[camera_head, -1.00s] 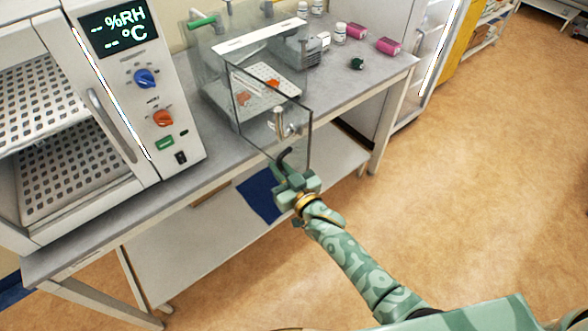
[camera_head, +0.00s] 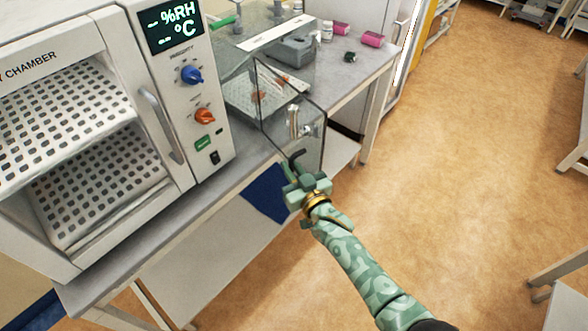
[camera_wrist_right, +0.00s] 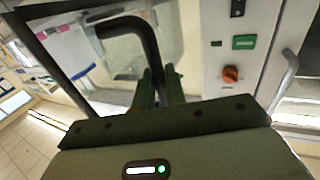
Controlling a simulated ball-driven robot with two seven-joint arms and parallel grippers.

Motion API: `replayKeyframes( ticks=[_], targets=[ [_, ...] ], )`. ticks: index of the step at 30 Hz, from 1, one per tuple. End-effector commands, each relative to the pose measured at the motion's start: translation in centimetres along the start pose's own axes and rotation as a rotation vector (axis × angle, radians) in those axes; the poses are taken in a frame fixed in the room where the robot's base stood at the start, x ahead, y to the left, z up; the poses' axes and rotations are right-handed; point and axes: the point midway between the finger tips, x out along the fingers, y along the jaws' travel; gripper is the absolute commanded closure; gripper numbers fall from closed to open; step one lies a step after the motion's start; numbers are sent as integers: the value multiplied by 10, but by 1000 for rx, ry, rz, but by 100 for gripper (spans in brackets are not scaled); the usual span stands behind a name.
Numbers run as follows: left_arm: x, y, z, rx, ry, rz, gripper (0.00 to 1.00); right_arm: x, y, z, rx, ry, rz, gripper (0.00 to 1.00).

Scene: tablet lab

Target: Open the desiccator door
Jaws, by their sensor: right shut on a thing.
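A metal fitting (camera_head: 293,121) shows at the pane. My right gripper (camera_head: 295,172) is at the door's lower outer part, shut on the dark bent handle (camera_head: 297,157). In the right wrist view the black handle (camera_wrist_right: 150,40) curves down to the green fingers (camera_wrist_right: 158,88), which partly hide its end. My left gripper is not in view.
A humidity chamber (camera_head: 178,110) with a handle and knobs stands close on the left. Pink-capped bottles (camera_head: 372,39) and a small dark item (camera_head: 350,57) lie on the bench (camera_head: 345,82) behind. The floor to the right (camera_head: 450,150) is clear.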

Motion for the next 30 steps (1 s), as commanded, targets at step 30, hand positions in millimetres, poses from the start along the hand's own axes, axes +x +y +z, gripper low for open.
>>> replayKeyframes(
  ticks=[30],
  targets=[
    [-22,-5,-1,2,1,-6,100,-87,-1,-4,1,4,-2,70]
  ],
)
